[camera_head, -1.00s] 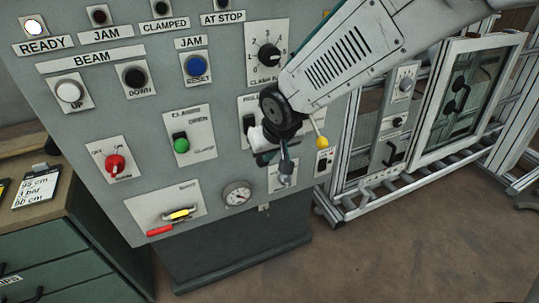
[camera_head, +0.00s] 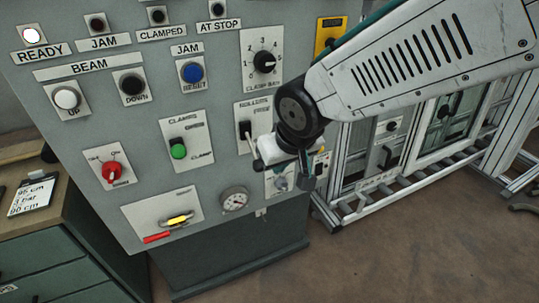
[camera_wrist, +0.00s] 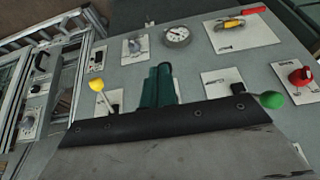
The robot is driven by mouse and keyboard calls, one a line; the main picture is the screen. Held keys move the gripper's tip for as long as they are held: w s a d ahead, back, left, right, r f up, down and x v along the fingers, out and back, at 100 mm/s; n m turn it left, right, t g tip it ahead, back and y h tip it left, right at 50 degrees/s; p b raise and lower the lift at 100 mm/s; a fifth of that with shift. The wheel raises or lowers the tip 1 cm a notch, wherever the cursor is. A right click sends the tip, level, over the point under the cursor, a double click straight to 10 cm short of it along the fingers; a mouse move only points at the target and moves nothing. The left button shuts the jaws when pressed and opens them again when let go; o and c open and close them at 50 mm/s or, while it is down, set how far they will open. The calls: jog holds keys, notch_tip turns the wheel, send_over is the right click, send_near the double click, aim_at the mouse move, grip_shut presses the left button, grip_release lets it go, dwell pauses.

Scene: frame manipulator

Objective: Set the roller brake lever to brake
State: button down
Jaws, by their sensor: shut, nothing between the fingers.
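The plate labelled ROLLERS (camera_head: 253,112) is on the grey control panel, with a black slot and a thin lever stem (camera_head: 250,140) that slants down. The lever's tip is hidden behind my gripper (camera_head: 307,178), so I cannot tell its exact setting. My gripper is shut and empty, just right of and below this plate, in front of the panel. In the wrist view its dark green fingers (camera_wrist: 164,68) are together, pointing at the panel. They cover part of a pale plate. I cannot tell whether they touch anything.
A yellow-ball lever (camera_wrist: 96,84) stands left of the fingers in the wrist view. The green clamp lever (camera_head: 178,151), red knob (camera_head: 111,172) and gauge (camera_head: 234,200) are nearby on the panel. A metal frame with rollers (camera_head: 400,180) stands right. Open floor (camera_head: 400,255) lies below.

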jog(key=shift+s+d+r, duration=0.1)
jog(key=shift+s+d, duration=0.3)
jog(key=shift+s, duration=0.25)
jog(key=shift+s+d+r, duration=0.15)
jog(key=shift+s+d, duration=0.2)
jog(key=shift+s, duration=0.25)
jog(key=shift+s+d+r, duration=0.1)
jog(key=shift+s+d, duration=0.3)
jog(key=shift+s, duration=0.25)
jog(key=s+d+r+m+g, duration=0.1)
jog(key=s+d, duration=0.3)
jog(key=d, duration=0.4)
jog(key=s+d+r+m+g+h, duration=0.1)
jog(key=s+d+r+m, duration=0.2)
jog(key=d, duration=0.5)
jog(key=s+d+r+m+g+h, duration=0.1)
jog(key=s+d+r, duration=0.2)
jog(key=s+d, duration=0.3)
jog(key=shift+s+d+r+m, duration=0.3)
jog(key=shift+d+r+m, duration=0.1)
jog(key=shift+d, duration=1.1)
